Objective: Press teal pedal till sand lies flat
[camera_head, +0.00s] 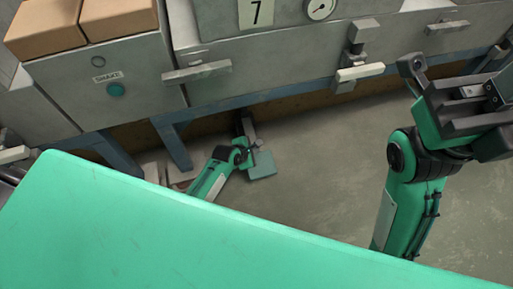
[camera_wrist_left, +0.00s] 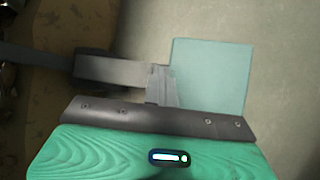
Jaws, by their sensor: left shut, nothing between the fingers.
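The teal pedal (camera_head: 262,165) is a flat square plate low by the floor, below the grey machine. It also shows in the left wrist view (camera_wrist_left: 210,75). My left gripper (camera_head: 250,152) is low beside the pedal's left edge. In the left wrist view its shut fingers (camera_wrist_left: 163,86) hold nothing and overlap the pedal's lower left edge; I cannot tell whether they touch it. My right gripper (camera_head: 465,105) is raised at the upper right, far from the pedal, and its jaw opening is unclear. No sand is in view.
A grey cabinet (camera_head: 150,75) with a "SHAKE" label, teal button (camera_head: 116,89) and brown boxes (camera_head: 120,17) stands upper left. A machine marked 7 (camera_head: 257,12) rests on a blue frame (camera_head: 175,147). Open floor (camera_head: 320,170) lies right of the pedal.

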